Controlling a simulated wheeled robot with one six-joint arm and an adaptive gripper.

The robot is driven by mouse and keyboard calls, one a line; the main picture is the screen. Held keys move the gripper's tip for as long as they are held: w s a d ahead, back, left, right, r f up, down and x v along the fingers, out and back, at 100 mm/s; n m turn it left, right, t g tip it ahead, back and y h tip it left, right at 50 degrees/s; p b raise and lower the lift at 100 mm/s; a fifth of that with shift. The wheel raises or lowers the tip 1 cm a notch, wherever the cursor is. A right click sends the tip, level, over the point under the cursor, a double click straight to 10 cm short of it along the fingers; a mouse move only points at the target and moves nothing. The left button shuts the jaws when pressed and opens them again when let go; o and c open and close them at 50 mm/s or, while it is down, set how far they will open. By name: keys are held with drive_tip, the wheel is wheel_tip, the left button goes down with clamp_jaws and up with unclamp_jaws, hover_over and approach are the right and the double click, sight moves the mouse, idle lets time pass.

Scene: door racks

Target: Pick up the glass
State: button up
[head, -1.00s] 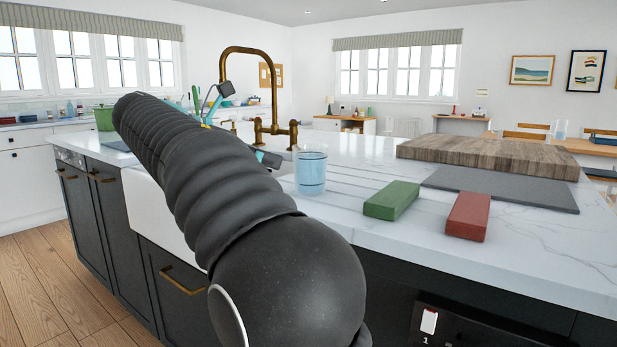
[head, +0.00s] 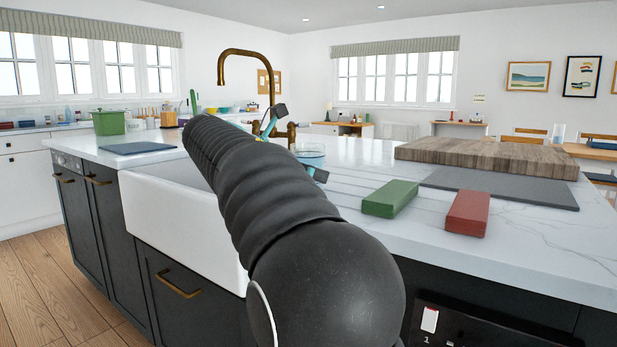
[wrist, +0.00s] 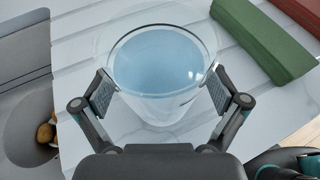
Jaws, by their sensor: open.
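The glass (head: 310,153) is clear with blue liquid and stands on the marble counter beside the sink. In the head view my arm hides its lower part. In the wrist view the glass (wrist: 163,75) is seen from above, upright, between the two fingers of my gripper (wrist: 160,97). The fingers are spread, with one pad on each side of the glass near its wall. I cannot tell whether the pads touch it. In the head view only a part of my gripper (head: 318,174) shows past my arm.
A green block (head: 390,198) and a red block (head: 467,213) lie right of the glass. A wooden board (head: 490,155) and a grey mat (head: 500,187) are behind them. The white sink (head: 180,205) and brass tap (head: 240,55) are to the left.

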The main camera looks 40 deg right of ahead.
drive_tip(key=c, duration=1.8)
drive_tip(key=shift+r, duration=0.2)
